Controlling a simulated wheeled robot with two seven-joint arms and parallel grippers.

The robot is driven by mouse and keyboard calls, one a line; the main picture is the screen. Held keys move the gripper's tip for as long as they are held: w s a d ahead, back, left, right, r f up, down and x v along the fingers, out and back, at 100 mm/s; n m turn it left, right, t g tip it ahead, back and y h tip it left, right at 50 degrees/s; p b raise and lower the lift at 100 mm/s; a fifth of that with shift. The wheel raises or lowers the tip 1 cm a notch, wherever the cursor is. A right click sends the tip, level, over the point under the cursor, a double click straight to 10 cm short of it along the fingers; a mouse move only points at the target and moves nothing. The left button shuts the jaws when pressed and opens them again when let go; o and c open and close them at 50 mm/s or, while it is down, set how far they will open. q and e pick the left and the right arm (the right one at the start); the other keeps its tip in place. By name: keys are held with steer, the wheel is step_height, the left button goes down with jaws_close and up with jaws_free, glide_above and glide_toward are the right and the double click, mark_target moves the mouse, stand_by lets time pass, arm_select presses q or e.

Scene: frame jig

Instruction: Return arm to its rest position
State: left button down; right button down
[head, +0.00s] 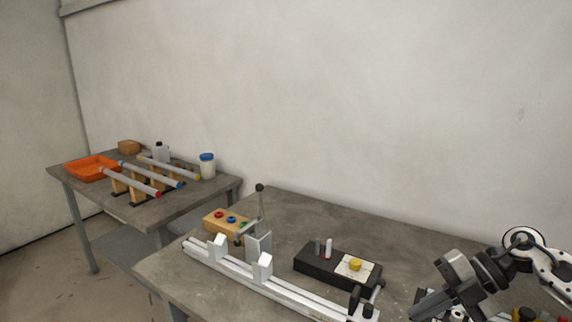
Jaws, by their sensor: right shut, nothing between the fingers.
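My right gripper (432,301) is at the lower right of the head view, on an arm that comes in from the right edge. It is shut and holds nothing. It hangs over the right part of the near table (320,212), to the right of the black block. The lower part of the gripper and arm is cut by the bottom edge. My left gripper is not in view.
On the near table lie a white rail jig (225,262) with an upright lever (261,205), a wooden block with coloured rings (213,221), and a black block (312,264). The back table holds an orange tray (83,176), tubes on a rack, and a blue-lidded jar (207,168).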

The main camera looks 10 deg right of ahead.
steer(key=w+a+r+m+t+y, duration=0.2)
steer(key=a+r+m+t, duration=0.15)
steer(key=a+t, duration=0.25)
steer(key=w+a+r+m+t+y, duration=0.2)
steer(key=a+m+t, duration=0.2)
steer(key=a+t, duration=0.25)
steer(key=s+d+f+m+h, duration=0.3)
steer(key=f+m+h, duration=0.2)
steer(key=m+h, duration=0.3)
steer(key=s+d+f+m+h, duration=0.45)
steer(key=m+h, duration=0.25)
steer(key=m, duration=0.2)
steer(key=s+a+f+m+g, duration=0.15)
steer(key=s+f+g, duration=0.3)
steer(key=s, duration=0.45)
steer(key=s+a+f+g, duration=0.2)
steer(key=s+f+g, duration=0.25)
steer(key=s, duration=0.45)
steer(key=w+a+f+t+y, duration=0.3)
steer(key=w+a+f+t, duration=0.1)
steer(key=f, duration=0.5)
steer(key=shift+w+a+f+t, duration=0.15)
steer(key=shift+w+f+t, duration=0.25)
steer(key=shift+w+t, duration=0.4)
